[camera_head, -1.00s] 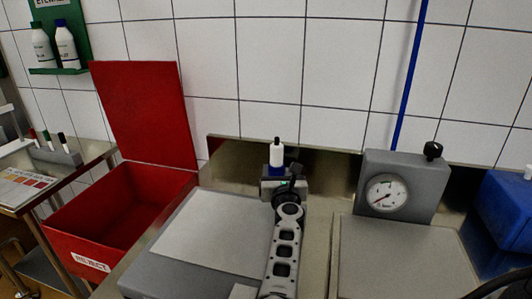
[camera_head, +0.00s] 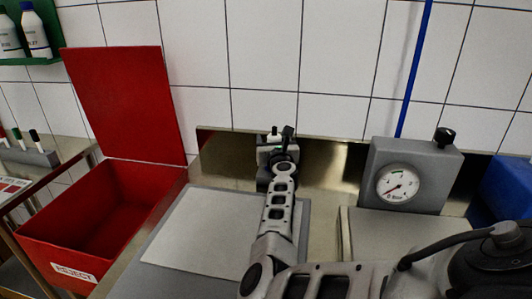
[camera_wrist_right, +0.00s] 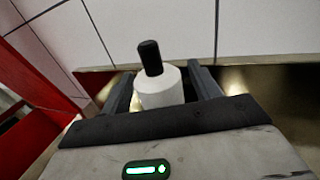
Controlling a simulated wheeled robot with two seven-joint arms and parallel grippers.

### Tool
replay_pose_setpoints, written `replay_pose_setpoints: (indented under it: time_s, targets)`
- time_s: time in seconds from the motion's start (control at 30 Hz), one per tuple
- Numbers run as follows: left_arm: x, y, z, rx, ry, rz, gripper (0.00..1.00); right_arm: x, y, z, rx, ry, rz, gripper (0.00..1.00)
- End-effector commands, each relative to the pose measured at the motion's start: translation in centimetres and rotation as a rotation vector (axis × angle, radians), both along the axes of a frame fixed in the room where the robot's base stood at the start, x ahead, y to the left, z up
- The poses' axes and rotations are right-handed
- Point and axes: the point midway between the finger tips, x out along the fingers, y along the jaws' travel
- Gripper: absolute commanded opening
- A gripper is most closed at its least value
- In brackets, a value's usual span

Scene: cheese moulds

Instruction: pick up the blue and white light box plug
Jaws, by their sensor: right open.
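The light box plug (camera_head: 274,131) stands upright at the back of the bench in the head view, mostly hidden behind my right gripper. Only its black top and a bit of white show there. In the right wrist view the plug (camera_wrist_right: 161,93) shows a white body with a black knob; its blue part is hidden. My right gripper (camera_wrist_right: 163,88) is open, with one finger on each side of the plug. I cannot tell whether either finger touches it. My left gripper is not in view.
An open red reject bin (camera_head: 106,262) stands left of the light box (camera_head: 180,258). A grey dial gauge (camera_head: 401,186) stands to the right, with a blue bin (camera_head: 503,190) beyond it. The tiled wall (camera_head: 265,60) is close behind.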

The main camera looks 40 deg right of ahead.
Motion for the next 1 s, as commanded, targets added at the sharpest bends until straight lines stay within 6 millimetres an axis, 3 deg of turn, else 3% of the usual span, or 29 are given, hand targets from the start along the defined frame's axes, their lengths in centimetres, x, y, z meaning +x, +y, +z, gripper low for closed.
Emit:
replay_pose_setpoints:
  time_s: [0.17, 0.37, 0.77, 1.0]
  targets:
    - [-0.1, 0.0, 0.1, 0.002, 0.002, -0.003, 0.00, 0.0, 0.0, 0.0, 0.001, 0.001, 0.000, 0.62]
    - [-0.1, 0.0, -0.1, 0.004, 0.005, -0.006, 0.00, 0.0, 0.0, 0.0, 0.001, 0.001, 0.000, 0.09]
    - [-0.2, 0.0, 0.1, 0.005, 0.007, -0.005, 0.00, 0.0, 0.0, 0.7, 0.001, -0.003, -0.001, 0.10]
    - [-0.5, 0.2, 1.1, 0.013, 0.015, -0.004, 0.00, 0.0, 0.0, 4.3, 0.000, -0.007, -0.002, 0.10]
